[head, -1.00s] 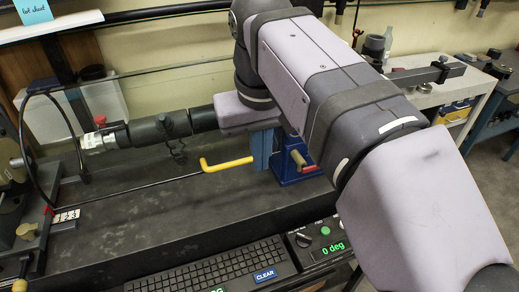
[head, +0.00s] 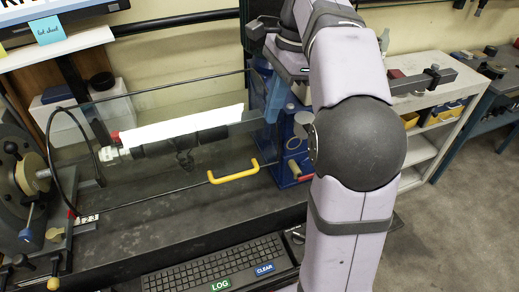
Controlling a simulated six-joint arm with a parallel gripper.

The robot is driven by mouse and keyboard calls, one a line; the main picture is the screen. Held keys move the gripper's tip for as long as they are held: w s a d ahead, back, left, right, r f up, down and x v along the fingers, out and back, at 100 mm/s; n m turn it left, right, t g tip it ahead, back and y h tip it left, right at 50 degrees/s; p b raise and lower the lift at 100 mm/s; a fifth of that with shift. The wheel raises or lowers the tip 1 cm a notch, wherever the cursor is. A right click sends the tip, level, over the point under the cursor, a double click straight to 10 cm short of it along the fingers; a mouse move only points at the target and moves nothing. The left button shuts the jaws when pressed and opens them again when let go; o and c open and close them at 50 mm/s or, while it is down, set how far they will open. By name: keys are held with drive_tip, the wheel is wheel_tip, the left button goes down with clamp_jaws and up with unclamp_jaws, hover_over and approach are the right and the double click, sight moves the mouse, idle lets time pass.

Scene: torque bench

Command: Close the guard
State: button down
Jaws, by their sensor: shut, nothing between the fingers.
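The guard (head: 150,182) is a clear panel with a thin dark frame. It spans the bench in front of a dark horizontal shaft (head: 185,145), which shows through it. Its yellow handle (head: 233,172) sits on the front lower rail, near the right end. I cannot tell whether that rail touches its stop or the bench. A bright white strip, apparently a reflection, lies across the panel. My arm rises at the right and bends back toward the blue stand (head: 288,140). My gripper's fingers are hidden behind the arm. Nothing of my arm is seen touching the handle.
A keyboard (head: 215,266) with LOG and CLEAR keys lies at the front. A round machine head (head: 22,170) stands at the left. A screen (head: 85,42) with a blue note hangs above. A pale shelf unit (head: 430,140) stands at the right. The handle's front is clear.

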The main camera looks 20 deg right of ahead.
sight(257, 164)
drive_tip(key=shift+f, duration=0.15)
drive_tip(key=p+x, duration=0.1)
drive_tip(key=x, duration=1.2)
drive_tip(key=shift+a+f+p, duration=0.15)
drive_tip(key=shift+f+p, duration=0.2)
drive_tip(key=shift+f, duration=0.1)
wheel_tip(257, 164, down, 5)
drive_tip(key=t+b, duration=0.1)
drive_tip(key=b, duration=0.3)
drive_tip(key=t+b, duration=0.1)
drive_tip(key=b, duration=0.3)
drive_tip(key=shift+s+f+t, duration=0.15)
drive_tip(key=shift+f+t, duration=0.1)
drive_tip(key=shift+t, duration=0.05)
